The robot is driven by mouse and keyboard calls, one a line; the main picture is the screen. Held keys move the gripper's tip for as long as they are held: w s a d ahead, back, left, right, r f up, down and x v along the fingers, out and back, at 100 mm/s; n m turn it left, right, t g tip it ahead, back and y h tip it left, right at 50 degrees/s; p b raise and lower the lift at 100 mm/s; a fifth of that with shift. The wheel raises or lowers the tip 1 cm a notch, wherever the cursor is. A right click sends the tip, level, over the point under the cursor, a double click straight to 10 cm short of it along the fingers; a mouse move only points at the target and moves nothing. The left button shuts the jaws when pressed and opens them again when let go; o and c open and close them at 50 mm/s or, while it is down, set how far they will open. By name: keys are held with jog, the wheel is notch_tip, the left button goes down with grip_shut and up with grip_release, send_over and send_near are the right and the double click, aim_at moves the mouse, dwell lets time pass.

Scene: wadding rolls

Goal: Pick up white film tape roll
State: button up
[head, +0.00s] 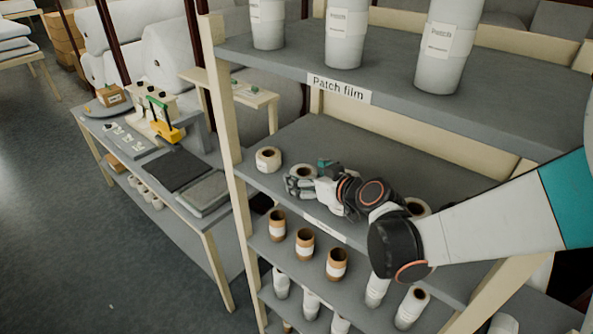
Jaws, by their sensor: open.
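Short white tape rolls stand on the middle shelf (300,137). One white roll (268,158) is at the shelf's left end, upright, with its core hole facing up. A second white roll (304,169) stands to its right, partly hidden by my gripper. A third roll (418,206) shows behind my arm at the right. My gripper (293,184) is open, just in front of the second roll, with its fingers pointing left. I cannot tell whether the fingers touch that roll or reach around it.
The upper shelf (400,100), labelled "Patch film", holds tall white rolls (346,35) above my arm. A wooden post (228,125) stands left of the rolls. Brown rolls (305,243) stand on the shelf below. A worktable (182,218) with equipment is at the left; the floor before it is clear.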

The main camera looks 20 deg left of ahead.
jog(key=shift+w+a+f, duration=0.15)
jog(key=shift+w+a, duration=0.05)
jog(key=shift+s+d, duration=0.15)
jog(key=shift+d, duration=0.1)
jog(key=c, duration=0.3)
jog(key=shift+a, duration=0.15)
jog(key=c, duration=0.9)
jog(key=shift+o, duration=0.2)
jog(key=shift+r, duration=0.2)
